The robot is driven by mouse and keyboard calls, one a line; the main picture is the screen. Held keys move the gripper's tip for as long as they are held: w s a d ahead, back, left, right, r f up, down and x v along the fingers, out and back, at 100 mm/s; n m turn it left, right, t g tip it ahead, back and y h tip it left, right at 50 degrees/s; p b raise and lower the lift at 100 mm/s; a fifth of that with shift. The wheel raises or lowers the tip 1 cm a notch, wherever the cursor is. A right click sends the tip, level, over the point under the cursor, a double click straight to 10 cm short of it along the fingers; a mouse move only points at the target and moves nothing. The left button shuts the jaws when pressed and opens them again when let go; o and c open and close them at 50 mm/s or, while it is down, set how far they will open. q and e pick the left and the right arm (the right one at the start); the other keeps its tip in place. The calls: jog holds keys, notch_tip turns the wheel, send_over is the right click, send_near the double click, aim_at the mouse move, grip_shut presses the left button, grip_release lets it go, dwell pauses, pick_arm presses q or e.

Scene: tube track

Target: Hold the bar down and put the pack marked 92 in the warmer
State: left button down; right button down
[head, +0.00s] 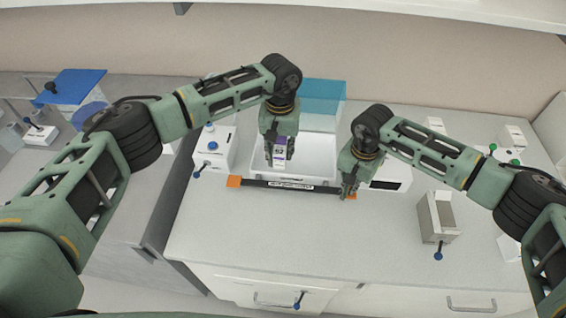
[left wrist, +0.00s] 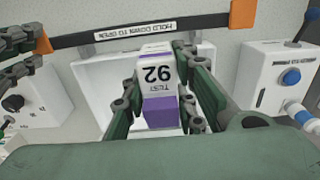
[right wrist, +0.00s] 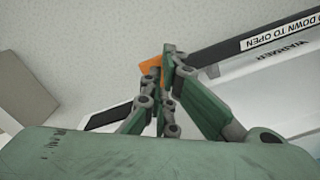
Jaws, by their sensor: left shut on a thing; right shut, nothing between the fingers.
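The pack marked 92 (head: 281,146) is white and purple; its number shows in the left wrist view (left wrist: 157,75). My left gripper (head: 279,157) is shut on it, holding it upright over the open white warmer (head: 320,168). The warmer's clear blue lid (head: 324,104) stands raised behind. The black bar (head: 325,189), labelled HOLD DOWN TO OPEN, runs along the warmer's front with orange ends. My right gripper (head: 348,190) is shut and empty at the bar's right orange end (right wrist: 152,66), its fingertips seemingly on it. Whether the pack touches the warmer's floor is unclear.
A white device with blue knobs (head: 213,150) stands left of the warmer. A grey-white box (head: 437,217) with a blue-knobbed lever stands at the right. A blue box (head: 78,84) is on the far left counter. The counter in front of the bar is clear.

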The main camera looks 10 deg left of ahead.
pick_arm(q)
jog(key=w, duration=0.2)
jog(key=w+f, duration=0.1)
jog(key=w, duration=0.2)
jog(key=shift+w+f, duration=0.25)
jog(key=shift+w, duration=0.15)
jog(key=shift+f, duration=1.25)
jog(key=shift+f, duration=0.1)
jog(key=shift+f, duration=1.75)
